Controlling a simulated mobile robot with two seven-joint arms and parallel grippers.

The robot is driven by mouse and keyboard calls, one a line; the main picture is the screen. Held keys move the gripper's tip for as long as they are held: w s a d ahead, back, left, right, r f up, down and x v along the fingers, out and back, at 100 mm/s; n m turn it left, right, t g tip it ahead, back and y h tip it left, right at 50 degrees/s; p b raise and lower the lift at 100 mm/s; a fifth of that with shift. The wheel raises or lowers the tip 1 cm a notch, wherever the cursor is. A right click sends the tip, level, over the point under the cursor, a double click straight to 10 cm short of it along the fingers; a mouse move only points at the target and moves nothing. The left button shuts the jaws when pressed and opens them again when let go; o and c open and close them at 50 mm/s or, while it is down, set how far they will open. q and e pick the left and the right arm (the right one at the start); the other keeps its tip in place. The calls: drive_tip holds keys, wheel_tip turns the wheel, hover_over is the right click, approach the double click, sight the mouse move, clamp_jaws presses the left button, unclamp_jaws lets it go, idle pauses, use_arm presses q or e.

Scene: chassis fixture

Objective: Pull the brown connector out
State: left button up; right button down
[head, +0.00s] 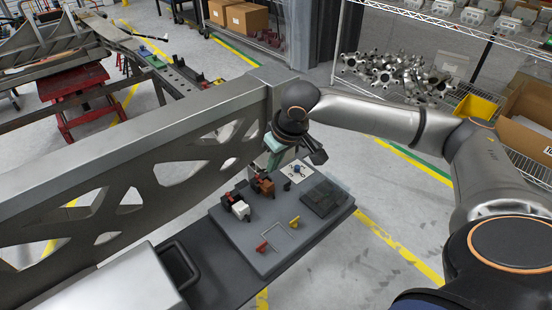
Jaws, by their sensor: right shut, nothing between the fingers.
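The brown connector (265,186) sits on the grey fixture board (270,228), in the back left part. It appears to be in a dark holder, but how deeply it is seated is too small to tell. My right gripper (276,160) hangs from the wrist just above and behind the brown connector. It is shut and empty. Its fingertips are small and partly hidden against the board, so I cannot tell whether they touch the connector. My left gripper is out of view.
A white connector (240,210) with a red part stands left of the brown one. A white plate with a blue knob (297,171), a dark pad (324,199), and red and yellow brackets (294,222) share the board. A long metal beam (140,155) runs close behind.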

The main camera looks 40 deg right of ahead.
sight(273, 183)
drive_tip(key=x, duration=0.5)
drive_tip(key=shift+w+f, duration=0.1)
drive_tip(key=shift+f, duration=0.15)
drive_tip(key=shift+s+d+r+p, duration=0.1)
drive_tip(key=shift+s+r+p, duration=0.1)
drive_tip(key=shift+s+p, duration=0.65)
drive_tip(key=shift+s+f+p, duration=0.1)
drive_tip(key=shift+s+p, duration=0.1)
drive_tip(key=shift+p, duration=0.25)
drive_tip(key=shift+f, duration=0.1)
